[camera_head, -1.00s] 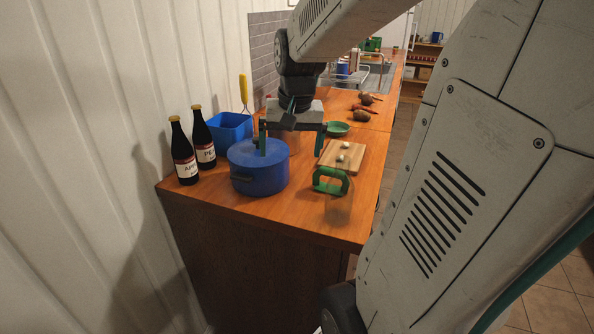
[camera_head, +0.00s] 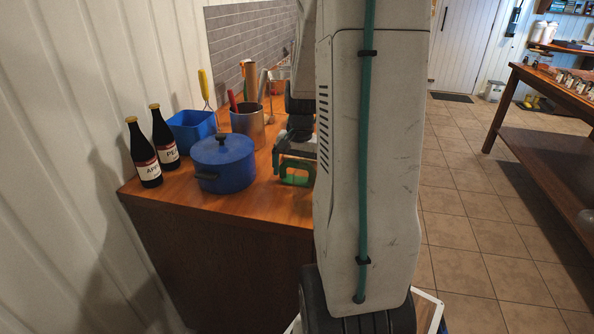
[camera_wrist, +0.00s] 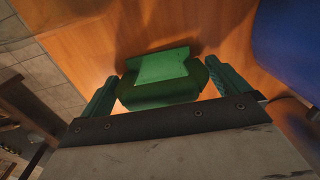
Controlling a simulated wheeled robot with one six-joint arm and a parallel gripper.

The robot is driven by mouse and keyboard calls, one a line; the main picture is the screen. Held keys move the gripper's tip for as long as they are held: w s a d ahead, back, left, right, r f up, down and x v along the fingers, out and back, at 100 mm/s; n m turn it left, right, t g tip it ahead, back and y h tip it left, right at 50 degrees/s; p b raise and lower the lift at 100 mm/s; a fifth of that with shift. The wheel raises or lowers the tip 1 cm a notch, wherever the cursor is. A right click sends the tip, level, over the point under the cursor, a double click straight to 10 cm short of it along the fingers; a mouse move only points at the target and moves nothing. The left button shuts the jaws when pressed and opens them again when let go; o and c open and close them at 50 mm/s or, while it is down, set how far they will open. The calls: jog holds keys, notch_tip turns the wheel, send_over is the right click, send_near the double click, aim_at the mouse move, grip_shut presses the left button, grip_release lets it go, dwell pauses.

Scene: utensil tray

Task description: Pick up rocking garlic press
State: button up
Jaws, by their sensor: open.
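The green rocking garlic press (camera_head: 297,172) stands on the wooden counter near its front edge, to the right of the blue pot. In the wrist view the press (camera_wrist: 162,68) sits between the two green fingers of my gripper (camera_wrist: 161,73). The fingers are spread on either side of it, with no clear grip on it. In the head view my gripper (camera_head: 293,160) is just over and behind the press, and my arm hides the counter to its right.
The lidded blue pot (camera_head: 222,163) is close to the left of the gripper. Two dark bottles (camera_head: 146,155), a blue bin (camera_head: 192,133) and a metal utensil holder (camera_head: 247,124) stand further left and behind. Tiled floor (camera_head: 470,230) lies to the right.

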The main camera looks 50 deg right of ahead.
jog(key=shift+f, duration=0.35)
jog(key=c, duration=1.1)
jog(key=shift+r, duration=0.1)
jog(key=shift+c, duration=0.2)
